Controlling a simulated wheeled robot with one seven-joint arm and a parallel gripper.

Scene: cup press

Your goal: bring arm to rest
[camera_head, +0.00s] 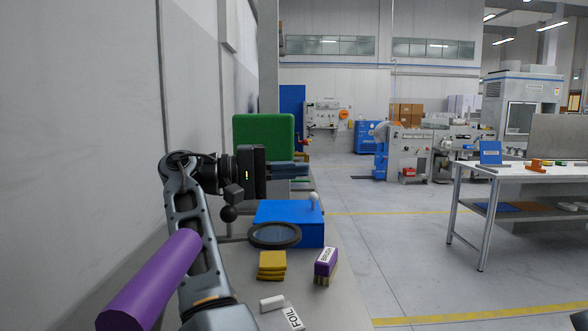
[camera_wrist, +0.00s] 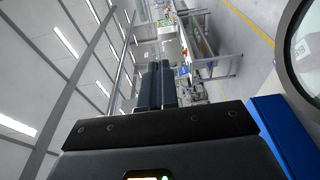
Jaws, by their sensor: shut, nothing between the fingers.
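My arm reaches up and forward on the left of the head view, and my gripper (camera_head: 305,169) points to the right. In the wrist view my gripper's fingers (camera_wrist: 157,84) lie together with nothing between them. The gripper is above the bench, apart from the blue box (camera_head: 310,232) and its dark round ring (camera_head: 274,235) below. A white knob (camera_head: 314,197) stands on the box. In the wrist view the blue box (camera_wrist: 285,140) and the ring (camera_wrist: 292,72) show at the right edge.
A green block (camera_head: 263,128) stands behind my gripper. Yellow pads (camera_head: 271,264), a purple brush (camera_head: 326,262), a white piece (camera_head: 272,303) and a FOIL label (camera_head: 293,318) lie on the bench. A purple cylinder (camera_head: 150,282) overlaps my arm at left. A wall runs along the left; open floor lies right.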

